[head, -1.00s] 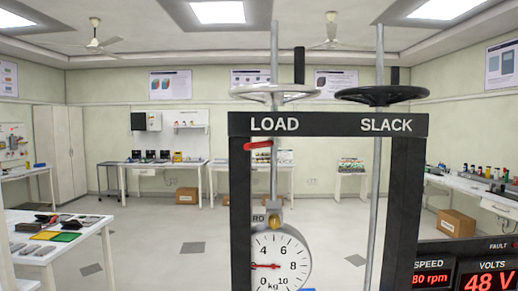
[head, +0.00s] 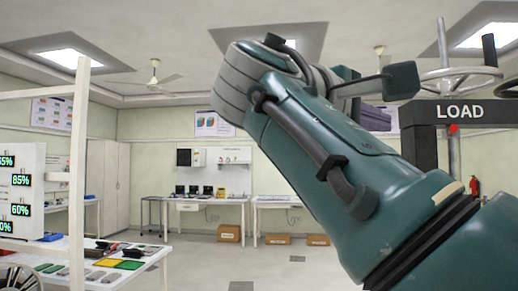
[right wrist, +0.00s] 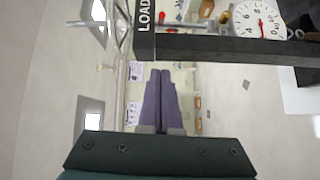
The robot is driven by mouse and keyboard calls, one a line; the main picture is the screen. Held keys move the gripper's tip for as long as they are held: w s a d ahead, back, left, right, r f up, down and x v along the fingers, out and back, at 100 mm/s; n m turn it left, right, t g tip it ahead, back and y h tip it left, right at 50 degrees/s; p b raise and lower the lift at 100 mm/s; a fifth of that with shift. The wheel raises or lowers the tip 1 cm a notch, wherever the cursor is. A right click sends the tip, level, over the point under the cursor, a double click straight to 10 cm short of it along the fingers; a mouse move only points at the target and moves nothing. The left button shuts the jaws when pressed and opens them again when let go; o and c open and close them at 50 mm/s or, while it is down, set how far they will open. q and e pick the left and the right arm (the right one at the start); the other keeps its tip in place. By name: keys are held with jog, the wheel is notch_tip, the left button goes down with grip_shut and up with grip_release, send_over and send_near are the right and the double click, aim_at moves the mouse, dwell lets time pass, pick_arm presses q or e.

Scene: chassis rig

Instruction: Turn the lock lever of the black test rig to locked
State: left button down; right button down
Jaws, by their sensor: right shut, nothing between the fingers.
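The black test rig (head: 470,112) stands at the right edge of the head view, with its LOAD label showing and its SLACK side out of view. A small red part (head: 453,128), apparently the lever's end, shows just under the LOAD beam; the rest is hidden or cut off, so its setting cannot be told. My right arm crosses in front of the rig. My right gripper (right wrist: 160,72) is shut and empty in the right wrist view, its purple fingers apart from the rig post (right wrist: 230,48). My left gripper is not in view.
Handwheels (head: 458,74) and upright rods rise above the rig. The dial gauge (right wrist: 262,18) shows in the right wrist view. A white bench (head: 150,258) with coloured plates and a white frame with percentage displays stand at left. Open floor lies between.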

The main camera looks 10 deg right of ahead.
aim_at(415, 127)
jog(key=p+x, duration=0.2)
jog(key=x, duration=0.1)
jog(key=p+x, duration=0.2)
jog(key=x, duration=0.1)
jog(key=p+x, duration=0.2)
jog(key=x, duration=0.1)
jog(key=shift+d+r, duration=0.4)
jog(key=shift+d, duration=0.05)
jog(key=s+d+p, duration=0.1)
jog(key=d+p, duration=0.1)
jog(key=shift+s+f+p, duration=0.1)
jog(key=shift+s+p, duration=0.1)
jog(key=shift+p, duration=0.15)
jog(key=shift+s+d+f+p, duration=0.3)
jog(key=shift+s+d+p, duration=0.2)
jog(key=shift+p, duration=0.05)
